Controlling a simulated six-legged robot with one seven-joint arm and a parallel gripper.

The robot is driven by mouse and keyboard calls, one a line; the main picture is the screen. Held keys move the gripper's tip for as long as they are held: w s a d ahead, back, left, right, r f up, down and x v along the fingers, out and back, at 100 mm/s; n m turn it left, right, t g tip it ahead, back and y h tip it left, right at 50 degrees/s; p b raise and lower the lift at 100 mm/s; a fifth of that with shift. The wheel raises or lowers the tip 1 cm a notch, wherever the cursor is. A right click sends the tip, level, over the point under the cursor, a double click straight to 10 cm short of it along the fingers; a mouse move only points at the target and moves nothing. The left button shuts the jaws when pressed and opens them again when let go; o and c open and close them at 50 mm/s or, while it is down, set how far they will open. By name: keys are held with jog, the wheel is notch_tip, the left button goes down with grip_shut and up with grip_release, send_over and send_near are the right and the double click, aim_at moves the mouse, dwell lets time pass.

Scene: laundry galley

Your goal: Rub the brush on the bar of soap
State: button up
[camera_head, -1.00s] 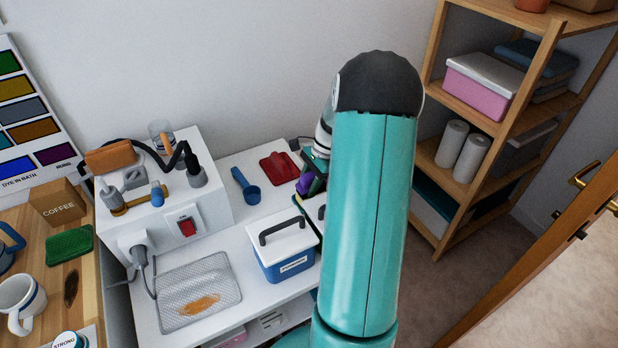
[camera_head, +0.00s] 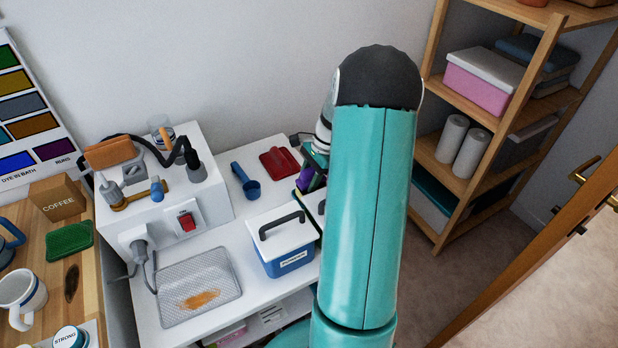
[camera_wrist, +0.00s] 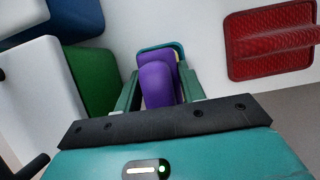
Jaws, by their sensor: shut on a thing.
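My gripper (camera_wrist: 158,88) is shut on a purple, rounded block (camera_wrist: 156,84) in the wrist view. I cannot tell whether this is the brush or the soap. A teal and yellow edge shows just beyond it; I cannot tell if it touches. In the head view my gripper (camera_head: 313,162) is mostly hidden behind my teal arm, with the purple block (camera_head: 307,179) just below it at the right of the white counter. No other object is clearly recognisable as the brush or the bar of soap.
A red ridged object (camera_head: 279,162) lies beside the gripper, and a blue scoop (camera_head: 246,181) left of it. A white-lidded blue box (camera_head: 284,238) stands in front. A metal tray (camera_head: 228,287) bears an orange stain. A white machine (camera_head: 160,215) stands left.

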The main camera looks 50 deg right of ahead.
aim_at(305, 171)
jog(key=shift+f, duration=0.45)
dwell(1.1)
jog(key=shift+r, duration=3.55)
